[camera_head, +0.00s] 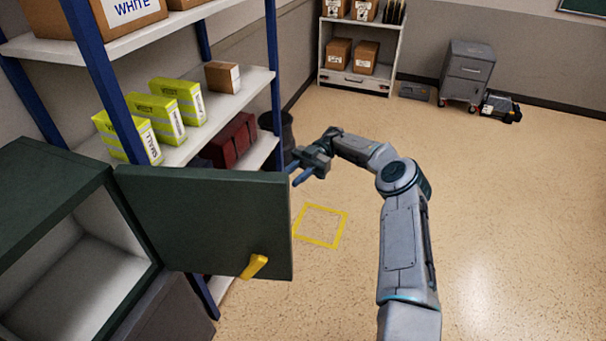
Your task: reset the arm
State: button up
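My arm (395,215) reaches up from the bottom right, bends at the elbow and runs left to my gripper (297,172). My gripper is in the air over the floor, just right of the open cabinet door and in front of the shelf's right end. The gap between the fingers is too small to judge.
A dark green cabinet (45,185) stands open at the left, empty inside. Its door (205,215), with a yellow handle (254,267), swings out near my gripper. A shelf (215,112) holds boxes. A yellow square (320,243) marks the floor. The floor at right is clear.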

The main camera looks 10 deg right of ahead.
jog(key=shift+w+d, duration=0.1)
jog(key=shift+d, duration=0.15)
dwell(0.3)
jog(key=shift+r, duration=0.1)
jog(key=w+a+r+m+t+y, duration=0.1)
jog(key=w+a+r+m+t, duration=0.3)
jog(key=a+r+t, duration=0.5)
jog(key=w+a+r+m+t+y, duration=0.2)
jog(key=w+a+r+m+t, duration=0.2)
jog(key=a+r+t, duration=0.45)
jog(key=s+d+r+m+t+h, duration=0.1)
jog(key=d+r+m+t+h, duration=0.1)
jog(key=d+m+t+h, duration=0.3)
jog(key=s+d+r+m+t+h, duration=0.2)
jog(key=d+r+m+h, duration=0.15)
jog(key=d+h, duration=0.3)
jog(key=s+d+f+m+g+h, duration=0.25)
jog(key=s+d+m+h, duration=0.3)
jog(key=s+d, duration=0.4)
jog(key=s+d+f+m+g, duration=0.1)
jog(key=s+f+m+g, duration=0.1)
jog(key=s, duration=1.1)
jog(key=s+d+f+m+g, duration=0.2)
jog(key=s+f+g, duration=0.2)
jog(key=s, duration=1)
notch_tip(320, 180, down, 2)
jog(key=shift+f+m+g+y, duration=0.25)
jog(key=shift+m+g+y, duration=0.15)
